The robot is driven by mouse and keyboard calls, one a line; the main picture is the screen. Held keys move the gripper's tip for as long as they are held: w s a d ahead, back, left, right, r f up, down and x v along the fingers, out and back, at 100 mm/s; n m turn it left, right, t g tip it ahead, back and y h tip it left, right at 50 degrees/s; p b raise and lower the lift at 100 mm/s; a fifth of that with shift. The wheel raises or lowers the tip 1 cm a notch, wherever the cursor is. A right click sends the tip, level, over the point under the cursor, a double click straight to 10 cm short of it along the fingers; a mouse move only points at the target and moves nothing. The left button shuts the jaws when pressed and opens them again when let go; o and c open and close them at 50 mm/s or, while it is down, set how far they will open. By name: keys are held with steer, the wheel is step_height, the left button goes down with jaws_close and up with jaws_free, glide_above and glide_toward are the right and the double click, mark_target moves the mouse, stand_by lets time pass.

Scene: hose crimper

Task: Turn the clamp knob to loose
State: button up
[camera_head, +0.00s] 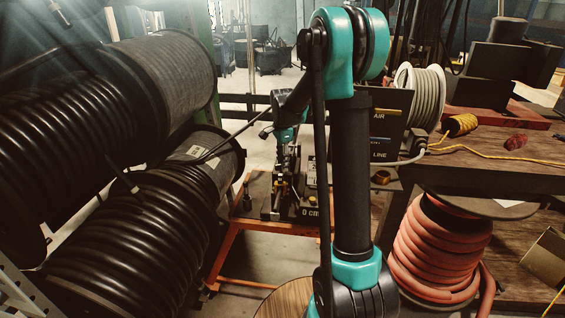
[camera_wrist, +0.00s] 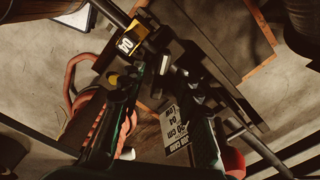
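The hose crimper (camera_head: 277,200) stands on an orange-framed stand in the middle of the head view, a dark machine with small brass-coloured parts. I cannot pick out the clamp knob with certainty among these dark parts. My gripper (camera_wrist: 162,88) points down over the crimper, with its two fingers apart and dark machine parts showing between and beyond the tips. Contact cannot be told. In the head view my arm partly covers the work area.
Large black hose reels (camera_head: 135,225) fill the left. A red hose reel (camera_head: 440,250) and a wooden bench (camera_head: 510,185) with yellow cord (camera_head: 462,125) stand at right. The orange stand frame (camera_head: 235,232) surrounds the crimper's base. Bare floor shows behind.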

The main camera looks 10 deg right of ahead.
steer(key=shift+c, duration=0.4)
jaws_close()
